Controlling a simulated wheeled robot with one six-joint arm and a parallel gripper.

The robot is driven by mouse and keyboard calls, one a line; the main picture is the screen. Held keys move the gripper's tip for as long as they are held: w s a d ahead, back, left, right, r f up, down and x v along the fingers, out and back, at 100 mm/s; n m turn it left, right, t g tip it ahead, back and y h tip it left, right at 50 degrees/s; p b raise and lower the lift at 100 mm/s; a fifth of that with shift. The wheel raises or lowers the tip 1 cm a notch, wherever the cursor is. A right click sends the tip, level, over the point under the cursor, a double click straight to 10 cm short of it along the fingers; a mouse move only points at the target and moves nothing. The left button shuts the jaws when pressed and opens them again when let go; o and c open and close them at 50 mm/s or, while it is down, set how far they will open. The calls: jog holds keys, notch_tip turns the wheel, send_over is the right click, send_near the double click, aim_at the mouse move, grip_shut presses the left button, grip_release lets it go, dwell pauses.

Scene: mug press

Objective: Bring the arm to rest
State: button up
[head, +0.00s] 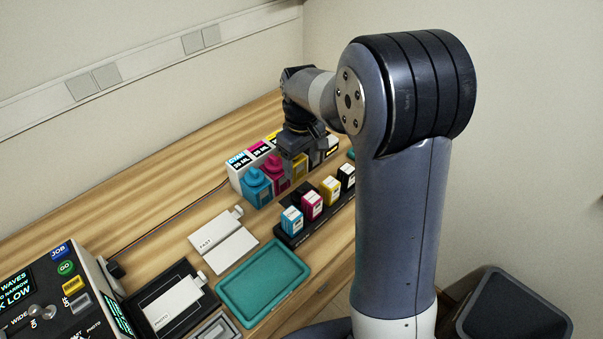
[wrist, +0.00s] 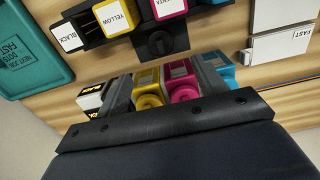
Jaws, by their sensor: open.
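My arm reaches over the wooden table in the head view, with my gripper (head: 297,150) pointing down above the row of ink bottles at the back. In the wrist view my gripper (wrist: 164,80) has its two fingers wide apart. A yellow bottle (wrist: 149,88) and a magenta bottle (wrist: 181,83) show between the fingers in that view. Whether the fingers touch any bottle I cannot tell. In the head view the cyan bottle (head: 256,187) and the magenta bottle (head: 275,172) stand left of my gripper; the bottles behind it are partly hidden.
A black rack (head: 288,238) holds several ink cartridges in front of the bottles. A teal tray (head: 263,281), a white card marked FAST (head: 237,247) and a control box (head: 72,292) lie to the left. A dark bin (head: 515,306) stands at lower right.

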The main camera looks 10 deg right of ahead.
aim_at(302, 191)
jog(key=shift+r, duration=0.5)
notch_tip(302, 191, down, 13)
jog(key=shift+r, duration=2.35)
